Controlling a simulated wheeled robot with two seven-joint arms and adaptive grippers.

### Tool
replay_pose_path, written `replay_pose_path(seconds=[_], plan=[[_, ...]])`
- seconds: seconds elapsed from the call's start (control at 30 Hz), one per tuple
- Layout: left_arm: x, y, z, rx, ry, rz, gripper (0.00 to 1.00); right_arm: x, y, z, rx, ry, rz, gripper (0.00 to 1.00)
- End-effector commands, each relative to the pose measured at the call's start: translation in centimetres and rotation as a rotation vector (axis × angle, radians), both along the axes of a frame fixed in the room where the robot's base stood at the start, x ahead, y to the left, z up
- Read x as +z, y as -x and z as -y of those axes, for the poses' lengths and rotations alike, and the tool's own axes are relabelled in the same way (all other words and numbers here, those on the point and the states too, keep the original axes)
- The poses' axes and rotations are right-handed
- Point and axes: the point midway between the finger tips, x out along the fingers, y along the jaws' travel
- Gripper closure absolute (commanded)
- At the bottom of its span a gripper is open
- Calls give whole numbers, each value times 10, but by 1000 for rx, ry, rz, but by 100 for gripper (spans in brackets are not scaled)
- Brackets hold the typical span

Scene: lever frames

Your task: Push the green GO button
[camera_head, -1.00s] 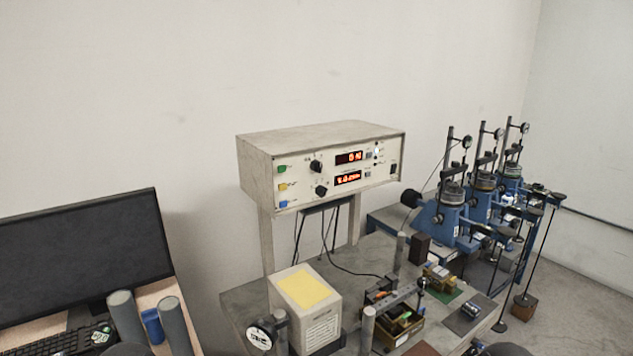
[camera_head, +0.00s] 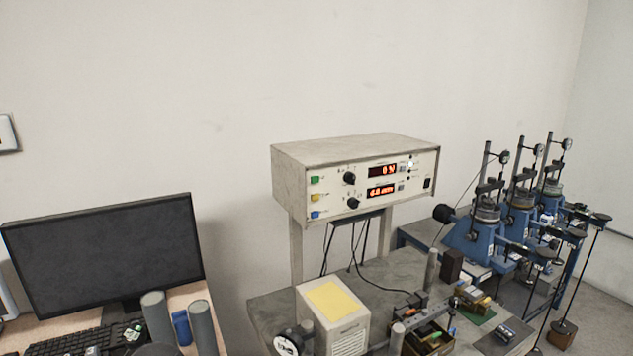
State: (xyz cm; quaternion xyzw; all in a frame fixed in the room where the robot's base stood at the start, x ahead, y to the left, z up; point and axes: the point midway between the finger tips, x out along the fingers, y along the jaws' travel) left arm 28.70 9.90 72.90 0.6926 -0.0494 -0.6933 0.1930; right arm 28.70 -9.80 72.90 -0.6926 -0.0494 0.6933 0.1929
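The green button (camera_head: 315,180) is at the upper left of the front panel of a beige control box (camera_head: 350,157), above a yellow button (camera_head: 315,197) and a blue button (camera_head: 315,214). Its label is too small to read. The box stands raised on legs above a grey table. Two black knobs and two lit red displays (camera_head: 382,171) are to the right of the buttons. Nothing covers the green button. Neither of my grippers is in view.
A monitor (camera_head: 105,252) and keyboard stand on a desk at the left. A box with a yellow top (camera_head: 331,300) and small apparatus sit on the grey table (camera_head: 268,312) below the control box. Blue test rigs (camera_head: 476,243) stand at the right. Space before the panel looks clear.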

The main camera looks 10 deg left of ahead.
Motion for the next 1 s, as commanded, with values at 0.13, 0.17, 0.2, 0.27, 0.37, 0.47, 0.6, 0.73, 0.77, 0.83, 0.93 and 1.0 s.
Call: replay_pose_path(seconds=[0.13, 0.17, 0.2, 0.27, 0.37, 0.47, 0.6, 0.73, 0.77, 0.83, 0.93, 1.0], plan=[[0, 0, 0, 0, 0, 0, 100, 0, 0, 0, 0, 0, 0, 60], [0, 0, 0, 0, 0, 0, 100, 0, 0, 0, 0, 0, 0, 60], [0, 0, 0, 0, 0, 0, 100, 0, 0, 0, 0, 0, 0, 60], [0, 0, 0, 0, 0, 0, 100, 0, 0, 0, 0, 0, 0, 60], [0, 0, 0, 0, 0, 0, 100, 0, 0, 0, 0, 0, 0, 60], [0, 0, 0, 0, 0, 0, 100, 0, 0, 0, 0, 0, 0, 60], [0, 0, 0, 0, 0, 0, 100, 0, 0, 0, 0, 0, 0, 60], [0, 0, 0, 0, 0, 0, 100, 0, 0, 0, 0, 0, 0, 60], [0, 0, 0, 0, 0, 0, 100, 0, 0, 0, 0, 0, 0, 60], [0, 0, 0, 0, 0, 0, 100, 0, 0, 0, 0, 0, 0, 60], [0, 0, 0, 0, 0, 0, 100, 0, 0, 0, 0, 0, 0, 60], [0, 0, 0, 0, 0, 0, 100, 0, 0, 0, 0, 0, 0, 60]])
